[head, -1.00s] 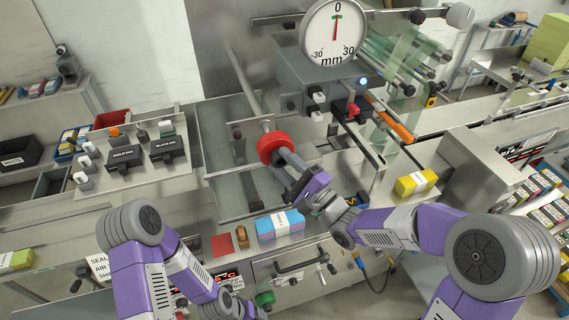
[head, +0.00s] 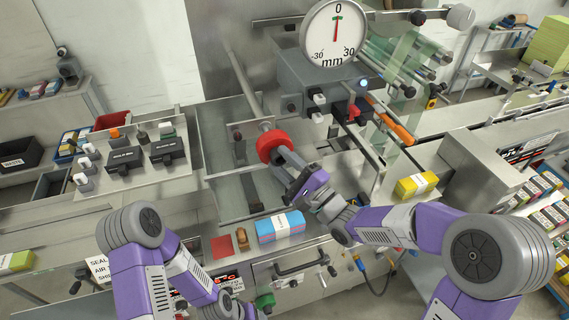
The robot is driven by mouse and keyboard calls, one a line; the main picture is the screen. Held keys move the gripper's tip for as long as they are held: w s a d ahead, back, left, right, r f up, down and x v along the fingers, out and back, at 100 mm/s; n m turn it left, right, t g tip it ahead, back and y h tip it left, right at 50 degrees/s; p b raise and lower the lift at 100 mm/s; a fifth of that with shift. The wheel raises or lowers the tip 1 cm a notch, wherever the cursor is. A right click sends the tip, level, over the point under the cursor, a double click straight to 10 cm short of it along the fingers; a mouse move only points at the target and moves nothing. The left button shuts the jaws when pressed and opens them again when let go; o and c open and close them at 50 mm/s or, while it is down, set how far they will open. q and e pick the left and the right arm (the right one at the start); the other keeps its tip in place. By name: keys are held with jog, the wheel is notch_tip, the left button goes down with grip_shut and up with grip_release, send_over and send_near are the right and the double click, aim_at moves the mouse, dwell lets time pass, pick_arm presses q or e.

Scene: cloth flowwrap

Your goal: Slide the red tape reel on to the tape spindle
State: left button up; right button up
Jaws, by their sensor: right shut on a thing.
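The red tape reel (head: 273,146) is a thick red ring in the middle of the head view. My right gripper (head: 287,157) is shut on it from the lower right. The tape spindle (head: 244,84) is a long pale rod slanting from the upper left down to the reel. Its near end meets the reel's far side in the picture. I cannot tell whether the rod is inside the bore, as the reel's face and my fingers hide it. My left gripper (head: 235,308) is low at the bottom edge, partly cut off, and its fingers are unclear.
A blue and pink pack (head: 280,226) lies on the machine's front ledge, beside a brown block (head: 241,238) and a red square (head: 222,246). A dial gauge (head: 334,31) stands above a grey box (head: 325,85). An orange roller (head: 397,129) is to the right.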

aim_at(275, 145)
jog(key=shift+w+a, duration=0.35)
jog(key=shift+w, duration=0.65)
jog(key=shift+w+a, duration=0.3)
jog(key=shift+w, duration=0.75)
jog(key=shift+w+a, duration=0.35)
jog(key=shift+w, duration=0.65)
jog(key=o, duration=1.1)
